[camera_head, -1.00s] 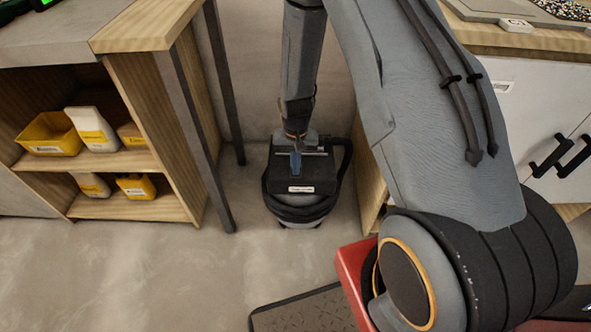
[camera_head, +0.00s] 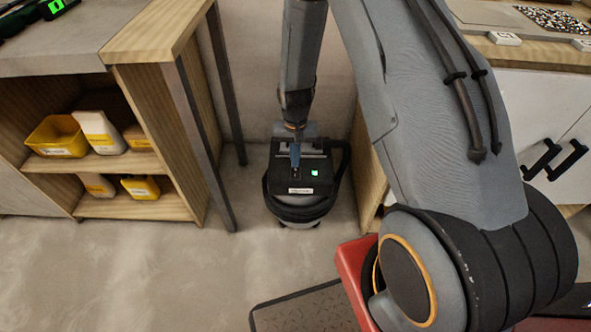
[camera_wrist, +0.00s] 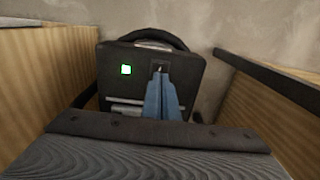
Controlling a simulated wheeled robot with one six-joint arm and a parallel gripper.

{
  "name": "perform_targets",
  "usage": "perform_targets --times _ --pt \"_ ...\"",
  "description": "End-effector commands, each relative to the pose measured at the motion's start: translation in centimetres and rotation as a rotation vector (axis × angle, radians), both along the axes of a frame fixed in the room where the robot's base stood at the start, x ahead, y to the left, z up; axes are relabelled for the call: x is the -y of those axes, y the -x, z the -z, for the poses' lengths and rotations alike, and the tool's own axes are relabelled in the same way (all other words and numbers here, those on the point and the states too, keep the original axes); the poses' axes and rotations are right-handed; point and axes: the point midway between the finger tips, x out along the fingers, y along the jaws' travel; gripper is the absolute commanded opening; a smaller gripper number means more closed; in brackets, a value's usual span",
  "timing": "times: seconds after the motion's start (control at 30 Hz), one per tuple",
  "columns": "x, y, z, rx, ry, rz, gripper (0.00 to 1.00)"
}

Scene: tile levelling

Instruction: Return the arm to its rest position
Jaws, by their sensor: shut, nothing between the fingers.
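My gripper (camera_head: 295,164) hangs down over the black machine (camera_head: 302,184) on the floor, between the shelf unit and the cabinet. Its blue fingers are together with nothing held. In the wrist view, the shut fingertips (camera_wrist: 161,78) are over a dark strip on the top of the machine (camera_wrist: 190,75). I cannot tell whether they touch it. A green light (camera_head: 314,173) glows on the machine's top; it also shows in the wrist view (camera_wrist: 126,70). My arm is stretched out from the right.
A wooden shelf unit (camera_head: 135,164) with yellow bins and white bottles stands at left, with dark metal legs beside it. A white-fronted cabinet (camera_head: 530,110) with black handles stands at right. Bare floor (camera_head: 130,270) lies in front of the shelf.

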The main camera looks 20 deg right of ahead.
Motion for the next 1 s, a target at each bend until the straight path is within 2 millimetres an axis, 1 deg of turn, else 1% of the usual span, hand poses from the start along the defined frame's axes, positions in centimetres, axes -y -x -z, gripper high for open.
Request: perform_targets --times 0.03,0.23,0.77,0.87,0.97,1.0 --pt "0.0 0.0 -0.6 0.000 0.000 0.000 0.00" --pt "0.0 0.0 -1.8 0.000 0.000 0.000 0.00" --pt "0.0 0.0 -2.0 0.000 0.000 -0.001 0.00" --pt "0.0 0.2 -3.6 0.004 0.000 -0.009 0.00" --pt "0.0 1.2 -7.2 0.006 0.000 -0.027 0.00" --pt "0.0 1.8 -9.1 0.006 0.000 -0.038 0.00"
